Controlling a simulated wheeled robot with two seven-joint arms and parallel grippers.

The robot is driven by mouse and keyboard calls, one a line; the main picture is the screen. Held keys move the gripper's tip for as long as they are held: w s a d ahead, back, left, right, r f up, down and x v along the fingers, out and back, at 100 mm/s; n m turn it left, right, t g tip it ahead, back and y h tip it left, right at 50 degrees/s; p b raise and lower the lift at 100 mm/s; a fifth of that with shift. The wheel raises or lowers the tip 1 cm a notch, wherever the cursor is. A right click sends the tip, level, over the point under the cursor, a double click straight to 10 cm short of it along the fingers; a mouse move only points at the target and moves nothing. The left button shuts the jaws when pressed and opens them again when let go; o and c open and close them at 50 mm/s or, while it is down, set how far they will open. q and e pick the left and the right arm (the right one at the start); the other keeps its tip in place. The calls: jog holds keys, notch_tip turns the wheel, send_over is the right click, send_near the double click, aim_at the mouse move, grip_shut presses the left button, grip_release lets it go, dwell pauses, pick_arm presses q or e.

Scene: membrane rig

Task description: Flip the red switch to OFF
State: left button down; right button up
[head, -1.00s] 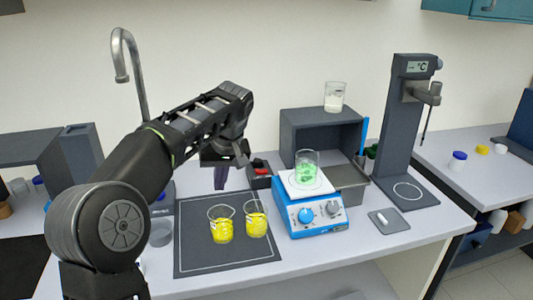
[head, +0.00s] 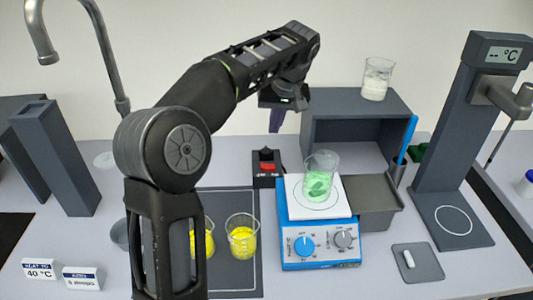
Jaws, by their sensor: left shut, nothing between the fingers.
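The red switch (head: 267,168) sits on a small dark box (head: 264,180) behind and left of the blue hotplate stirrer. The red rocker shows on the box's front part, and I cannot read its ON or OFF marking. My left gripper (head: 275,129) is above and slightly behind the switch in the picture, pointing down. Its fingers are shut and empty, and it appears apart from the switch. My right gripper is not in view.
The hotplate (head: 322,252) bears a beaker of green liquid (head: 320,178). Beakers of yellow liquid (head: 241,240) stand on a dark mat (head: 235,200). A grey open-fronted box (head: 360,107) with a beaker (head: 376,80) on top stands behind. A thermometer stand (head: 455,130) is at right.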

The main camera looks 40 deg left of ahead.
pick_arm(q)
jog(key=f, duration=0.1)
send_near(261, 164)
jog(key=x, duration=0.5)
jog(key=shift+w, duration=0.25)
jog(key=shift+s+a+f, duration=0.1)
jog(key=shift+a+f, duration=0.1)
jog(key=shift+f, duration=0.35)
